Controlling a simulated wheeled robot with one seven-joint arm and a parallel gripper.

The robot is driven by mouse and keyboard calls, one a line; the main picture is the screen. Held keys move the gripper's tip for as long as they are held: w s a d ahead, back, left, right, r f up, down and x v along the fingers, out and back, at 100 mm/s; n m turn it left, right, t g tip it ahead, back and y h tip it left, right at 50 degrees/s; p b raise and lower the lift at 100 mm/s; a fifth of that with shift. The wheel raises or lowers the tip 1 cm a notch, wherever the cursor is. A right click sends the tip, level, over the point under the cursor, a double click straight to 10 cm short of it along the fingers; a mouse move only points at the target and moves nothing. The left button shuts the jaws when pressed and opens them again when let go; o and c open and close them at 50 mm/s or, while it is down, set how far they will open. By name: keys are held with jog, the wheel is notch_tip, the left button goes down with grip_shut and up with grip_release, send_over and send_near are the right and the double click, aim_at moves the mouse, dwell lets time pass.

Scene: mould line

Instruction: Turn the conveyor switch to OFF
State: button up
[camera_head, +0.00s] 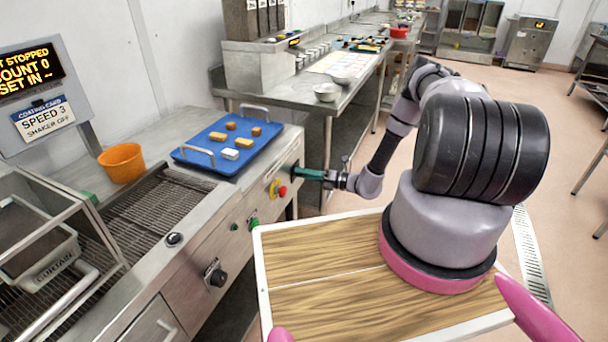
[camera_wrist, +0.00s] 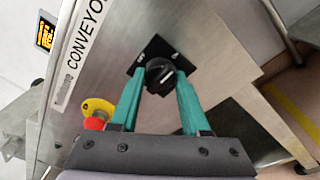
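The conveyor switch (camera_wrist: 160,76) is a round black knob with a white pointer line on a black square plate (camera_wrist: 178,52). Small white marks stand at the plate's upper corners, too small to read. The pointer slants toward the upper right. A label (camera_wrist: 82,45) reading "CONVEYO", cut off, lies to its left. My gripper (camera_wrist: 161,84) has its two teal fingers spread, one on each side of the knob. I cannot tell whether they touch it. In the head view my gripper (camera_head: 300,173) reaches the machine's end panel, and the switch is hidden there.
A red stop button (camera_wrist: 95,122) on a yellow base sits left of the fingers. A blue tray (camera_head: 190,158) with several small pieces and an orange bucket (camera_head: 122,164) stand on the machine. A display (camera_head: 30,72) shows "STOPPED". A steel table (camera_head: 285,92) stands behind my arm.

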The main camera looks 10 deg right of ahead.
grip_shut()
jog(key=shift+n, duration=0.3)
jog(key=n+h, duration=0.1)
jog(key=n, duration=0.7)
jog(key=n+h, duration=0.1)
jog(key=n, duration=0.6)
jog(key=shift+r+n+t, duration=0.1)
jog(key=shift+n+t, duration=0.3)
jog(key=shift+n, duration=0.3)
jog(key=o, duration=1.1)
grip_release()
